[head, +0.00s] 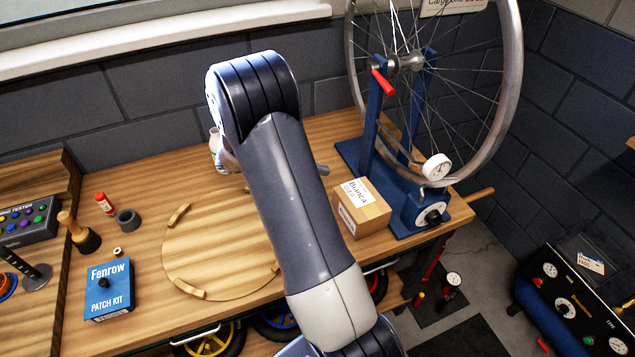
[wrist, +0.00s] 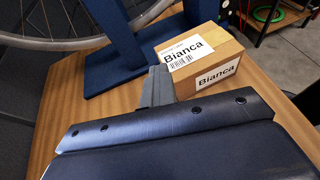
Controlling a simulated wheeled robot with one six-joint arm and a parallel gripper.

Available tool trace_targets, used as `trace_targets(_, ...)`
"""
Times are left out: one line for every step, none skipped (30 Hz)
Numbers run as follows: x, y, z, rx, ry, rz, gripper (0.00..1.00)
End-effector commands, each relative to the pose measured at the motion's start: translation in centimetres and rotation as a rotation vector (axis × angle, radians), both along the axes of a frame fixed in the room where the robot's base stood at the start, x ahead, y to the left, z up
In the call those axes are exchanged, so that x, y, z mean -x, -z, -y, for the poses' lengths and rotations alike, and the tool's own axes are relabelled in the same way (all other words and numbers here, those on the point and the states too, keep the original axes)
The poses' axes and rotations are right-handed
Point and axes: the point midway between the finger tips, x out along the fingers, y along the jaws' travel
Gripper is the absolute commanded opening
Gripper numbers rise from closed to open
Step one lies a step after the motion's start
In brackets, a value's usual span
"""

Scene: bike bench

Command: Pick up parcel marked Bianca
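The parcel marked Bianca (head: 361,211) is a small brown box with white labels. It sits on the wooden bench beside the blue wheel stand, to the right of my arm. In the wrist view the parcel (wrist: 212,62) is just beyond my gripper and slightly to its right, with both labels readable. My gripper (wrist: 158,86) shows its grey fingers close together at the middle, with nothing seen between them. In the head view my arm mostly hides it; a grey tip (head: 321,170) shows up and left of the parcel. Contact with the parcel cannot be told.
The blue stand (head: 377,165) with a bicycle wheel (head: 512,85) stands close behind and right of the parcel. A black-topped machine (head: 570,300) is at the lower right.

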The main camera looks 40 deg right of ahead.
Motion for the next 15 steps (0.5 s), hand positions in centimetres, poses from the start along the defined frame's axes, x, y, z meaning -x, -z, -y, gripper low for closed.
trace_targets(-0.1,-0.6,0.0,0.0,-0.001,0.004,0.0)
trace_targets(-0.1,-0.9,0.0,-0.002,-0.002,0.005,0.0)
trace_targets(-0.1,-1.3,0.0,-0.002,-0.002,0.005,0.0)
trace_targets(-0.1,-1.5,-0.1,-0.002,-0.002,0.004,0.0)
trace_targets(-0.1,-1.7,-0.1,-0.001,-0.002,0.004,0.0)
trace_targets(-0.1,-1.9,-0.1,-0.002,-0.002,0.003,0.0)
trace_targets(-0.1,-2.1,-0.1,-0.002,-0.002,0.003,0.0)
trace_targets(-0.1,-2.2,-0.1,-0.001,-0.002,0.003,0.0)
trace_targets(-0.1,-2.3,-0.1,-0.001,-0.003,0.003,0.0)
trace_targets(-0.1,-2.3,-0.1,-0.001,-0.003,0.003,0.0)
trace_targets(-0.1,-2.3,-0.1,-0.001,-0.003,0.003,0.0)
trace_targets(-0.2,-2.3,-0.1,-0.001,-0.003,0.003,0.0)
trace_targets(-0.2,-2.3,-0.1,-0.001,-0.003,0.003,0.0)
trace_targets(-0.2,-2.3,-0.1,-0.001,-0.003,0.003,0.0)
trace_targets(-0.2,-2.3,-0.1,-0.001,-0.004,0.003,0.0)
